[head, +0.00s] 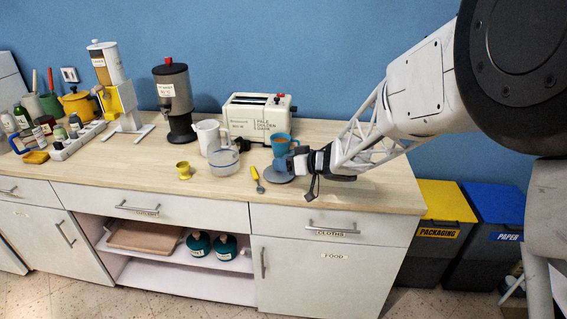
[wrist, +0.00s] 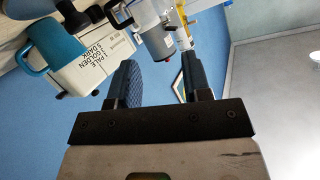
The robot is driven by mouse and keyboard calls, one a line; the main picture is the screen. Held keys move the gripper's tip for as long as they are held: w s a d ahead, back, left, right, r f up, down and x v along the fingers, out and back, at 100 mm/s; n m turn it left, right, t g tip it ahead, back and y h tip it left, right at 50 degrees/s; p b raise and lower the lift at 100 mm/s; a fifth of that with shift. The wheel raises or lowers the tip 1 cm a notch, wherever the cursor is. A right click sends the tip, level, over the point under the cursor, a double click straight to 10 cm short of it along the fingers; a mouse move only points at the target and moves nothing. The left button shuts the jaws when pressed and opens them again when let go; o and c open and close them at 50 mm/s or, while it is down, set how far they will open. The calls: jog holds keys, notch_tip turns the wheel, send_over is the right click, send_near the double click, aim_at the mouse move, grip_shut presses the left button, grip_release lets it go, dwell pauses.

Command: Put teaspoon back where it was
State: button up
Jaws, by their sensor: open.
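A teaspoon (head: 257,181) with a yellow handle lies on the wooden counter, left of a grey saucer (head: 276,174). A teal mug (head: 280,145) stands just behind the saucer; it also shows in the wrist view (wrist: 57,45). My gripper (head: 300,164) is over the counter at the saucer's right side, partly covering it. Its jaws are open and nothing shows between the two fingers in the wrist view (wrist: 160,78). The teaspoon is apart from my gripper and does not show clearly in the wrist view.
A clear bowl (head: 223,162), a white jug (head: 209,136), a yellow egg cup (head: 183,170) and a toaster (head: 258,117) stand left of and behind the teaspoon. Dispensers (head: 174,100) stand further left. The counter (head: 375,192) is clear right of my gripper.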

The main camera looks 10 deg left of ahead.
jog(key=c, duration=0.4)
jog(key=shift+w+a+m+t+h, duration=0.3)
jog(key=shift+w+a, duration=0.05)
grip_shut()
jog(key=a+f+m+t+h, duration=0.1)
jog(key=m+h, duration=0.1)
jog(key=w+a+f+m+t+h, duration=0.1)
jog(key=a+m+h, duration=0.1)
jog(key=h, duration=0.1)
jog(key=w+a+f+m+t+h, duration=0.1)
jog(key=m+h, duration=0.1)
jog(key=shift+w+a+f+m, duration=0.2)
jog(key=shift+w+f+m, duration=0.05)
jog(key=shift+m, duration=0.05)
jog(key=s+f+m+h, duration=0.1)
jog(key=s+a+f+m+g+h, duration=0.1)
jog(key=s+h, duration=0.1)
jog(key=shift+s+a+f, duration=0.15)
jog(key=shift+s, duration=0.05)
jog(key=s+a+f+m+g+h, duration=0.2)
jog(key=s+g, duration=0.3)
jog(key=s, duration=0.5)
jog(key=shift+s+a+f+h, duration=0.3)
jog(key=shift+s+a+h, duration=0.05)
jog(key=shift+a+h, duration=0.35)
